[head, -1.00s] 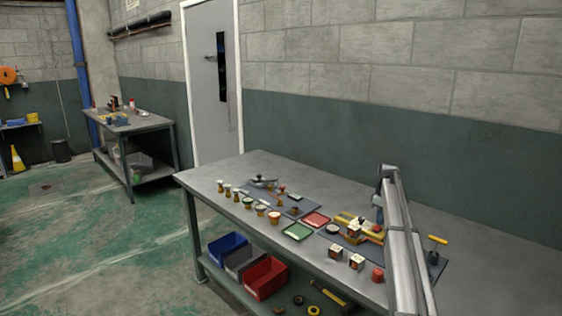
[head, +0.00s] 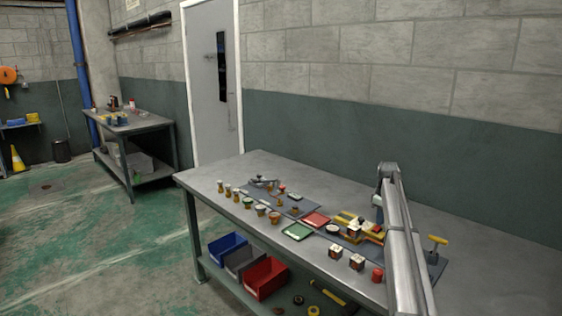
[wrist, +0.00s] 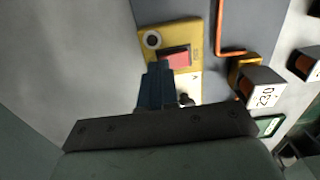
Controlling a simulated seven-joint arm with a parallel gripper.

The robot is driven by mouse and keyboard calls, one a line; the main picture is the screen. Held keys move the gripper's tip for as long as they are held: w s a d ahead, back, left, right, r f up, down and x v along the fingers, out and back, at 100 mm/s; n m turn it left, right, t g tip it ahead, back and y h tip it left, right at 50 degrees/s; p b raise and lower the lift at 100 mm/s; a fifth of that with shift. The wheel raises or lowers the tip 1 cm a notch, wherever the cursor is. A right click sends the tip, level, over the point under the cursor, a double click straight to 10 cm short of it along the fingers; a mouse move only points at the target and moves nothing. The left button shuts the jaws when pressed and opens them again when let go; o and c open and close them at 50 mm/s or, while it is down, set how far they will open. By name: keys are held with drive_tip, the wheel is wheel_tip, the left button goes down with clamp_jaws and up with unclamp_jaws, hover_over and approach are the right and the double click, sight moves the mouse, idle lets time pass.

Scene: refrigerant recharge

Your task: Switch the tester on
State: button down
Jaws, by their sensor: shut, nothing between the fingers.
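The tester appears to be the yellow box (wrist: 168,42) in the wrist view, with a red rocker switch (wrist: 176,57) and a round pale fitting on its face. A white label with a dark mark is partly visible below the switch. My gripper (wrist: 160,66) is shut and empty. Its fingertips overlap the lower left of the switch in the picture; I cannot tell whether they touch it. In the head view my gripper (head: 380,212) is over the yellow parts at the right of the bench, largely hidden by my arm.
An orange bent rod (wrist: 219,30) and a labelled block (wrist: 260,91) lie right of the box in the wrist view. Bins sit below.

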drive_tip(key=shift+f, duration=0.45)
idle(0.6)
drive_tip(key=shift+r, duration=3)
